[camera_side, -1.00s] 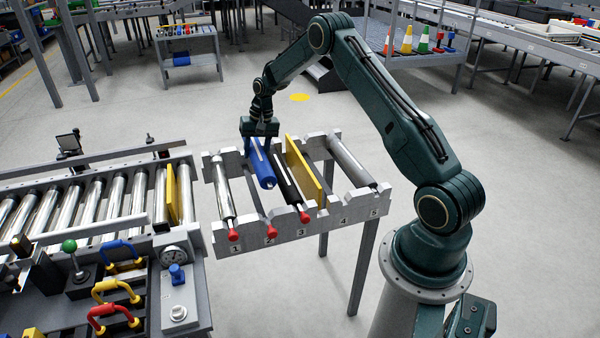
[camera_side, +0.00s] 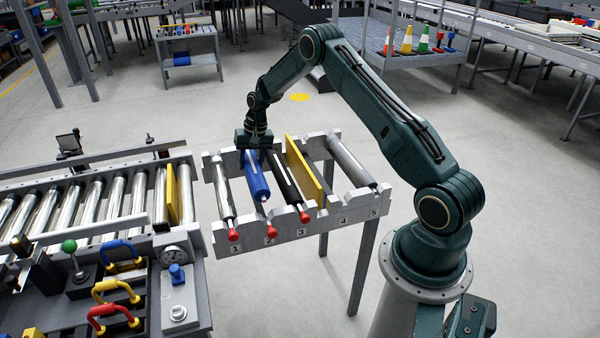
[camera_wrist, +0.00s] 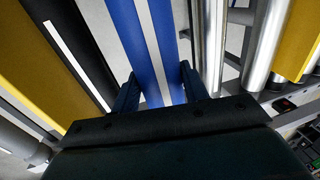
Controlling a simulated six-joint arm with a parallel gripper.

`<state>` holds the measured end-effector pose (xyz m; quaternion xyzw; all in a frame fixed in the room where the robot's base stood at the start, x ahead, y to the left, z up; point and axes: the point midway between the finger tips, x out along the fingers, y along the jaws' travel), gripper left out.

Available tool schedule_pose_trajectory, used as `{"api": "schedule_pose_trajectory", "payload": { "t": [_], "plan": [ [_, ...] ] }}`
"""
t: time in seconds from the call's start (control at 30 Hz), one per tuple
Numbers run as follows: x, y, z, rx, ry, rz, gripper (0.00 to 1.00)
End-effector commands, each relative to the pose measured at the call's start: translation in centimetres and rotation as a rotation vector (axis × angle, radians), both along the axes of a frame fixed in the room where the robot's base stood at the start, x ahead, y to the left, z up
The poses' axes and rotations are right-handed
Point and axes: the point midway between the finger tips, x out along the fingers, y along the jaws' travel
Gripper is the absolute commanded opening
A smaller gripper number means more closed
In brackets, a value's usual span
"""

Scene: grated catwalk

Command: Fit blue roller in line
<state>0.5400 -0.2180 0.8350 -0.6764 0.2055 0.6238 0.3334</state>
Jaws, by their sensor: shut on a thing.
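The blue roller (camera_side: 257,180), with a pale stripe along it, lies lengthwise over slot 2 of the metal rack (camera_side: 335,222). It is between the silver roller (camera_side: 223,190) in slot 1 and the black roller (camera_side: 284,178) in slot 3. My gripper (camera_side: 252,156) is shut on its far part. The wrist view shows the fingers on both sides of the blue roller (camera_wrist: 150,45). Its near end pin is close to the front rail at slot 2; I cannot tell whether it rests in the notch. The far end is hidden by my gripper.
A yellow plate (camera_side: 303,168) stands upright right of the black roller, and a grey roller (camera_side: 350,160) lies at slot 5. Red knobs (camera_side: 270,231) are on the front rail. A roller conveyor (camera_side: 95,205) and control panel (camera_side: 178,295) stand left.

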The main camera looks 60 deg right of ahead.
Motion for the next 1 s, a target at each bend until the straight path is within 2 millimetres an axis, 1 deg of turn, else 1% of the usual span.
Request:
{"api": "schedule_pose_trajectory", "payload": {
  "t": [0.2,0.4,1.0],
  "plan": [
    [0.1,0.0,-1.3,-0.001,-0.002,0.001,0.03],
    [0.1,0.0,-1.9,-0.002,-0.004,0.0,0.03],
    [0.1,0.0,-2.1,-0.002,-0.003,0.001,0.03]
  ]
}}
